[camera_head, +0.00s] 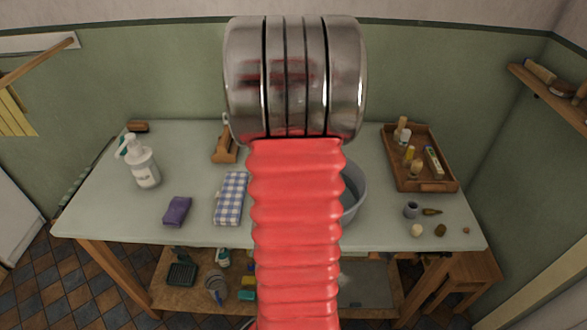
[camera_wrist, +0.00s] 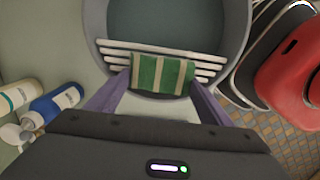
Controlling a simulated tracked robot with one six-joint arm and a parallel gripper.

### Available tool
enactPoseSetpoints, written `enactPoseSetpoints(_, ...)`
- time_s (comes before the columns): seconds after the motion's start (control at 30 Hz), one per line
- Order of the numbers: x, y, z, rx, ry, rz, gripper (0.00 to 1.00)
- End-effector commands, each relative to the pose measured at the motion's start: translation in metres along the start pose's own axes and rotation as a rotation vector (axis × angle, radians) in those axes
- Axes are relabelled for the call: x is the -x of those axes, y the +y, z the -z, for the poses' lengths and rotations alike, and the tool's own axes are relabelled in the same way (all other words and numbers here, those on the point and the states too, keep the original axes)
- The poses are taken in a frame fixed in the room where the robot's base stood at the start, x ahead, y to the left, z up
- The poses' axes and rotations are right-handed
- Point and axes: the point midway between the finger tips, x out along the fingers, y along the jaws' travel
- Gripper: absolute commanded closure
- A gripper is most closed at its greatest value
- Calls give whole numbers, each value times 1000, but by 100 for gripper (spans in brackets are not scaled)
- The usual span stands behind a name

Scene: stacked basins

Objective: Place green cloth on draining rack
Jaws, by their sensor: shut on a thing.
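My gripper (camera_wrist: 160,88) shows in the wrist view with its two purple fingers on either side of the green cloth (camera_wrist: 161,74). It is shut on this cloth, which has pale stripes. The cloth appears over the white slats of the draining rack (camera_wrist: 117,53), near the lower rim of a grey basin (camera_wrist: 95,20). I cannot tell whether the cloth touches the slats or is held just above them. In the head view my red-sleeved arm hides the gripper, cloth and rack; only the right side of the basin (camera_head: 356,190) shows.
On the table (camera_head: 100,195) are a white pump bottle (camera_head: 143,165), a purple cloth (camera_head: 177,211), a blue checked cloth (camera_head: 231,198) and a wooden tray (camera_head: 450,186) of small items. Small objects lie at the front right. The table's left front is clear.

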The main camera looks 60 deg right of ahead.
Motion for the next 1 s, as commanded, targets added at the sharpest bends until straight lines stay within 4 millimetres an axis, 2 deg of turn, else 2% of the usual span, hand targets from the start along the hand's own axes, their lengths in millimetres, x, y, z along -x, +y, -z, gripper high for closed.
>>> enactPoseSetpoints(0.1,-2,0,0,0,0,1,48)
enactPoseSetpoints(0.13,-2,0,0,0,0,1,25)
enactPoseSetpoints(0.37,-2,0,1,1,0,0,9)
enactPoseSetpoints(0.77,4,1,1,2,0,-1,8)
enactPoseSetpoints(1.0,34,1,1,2,0,-4,8)
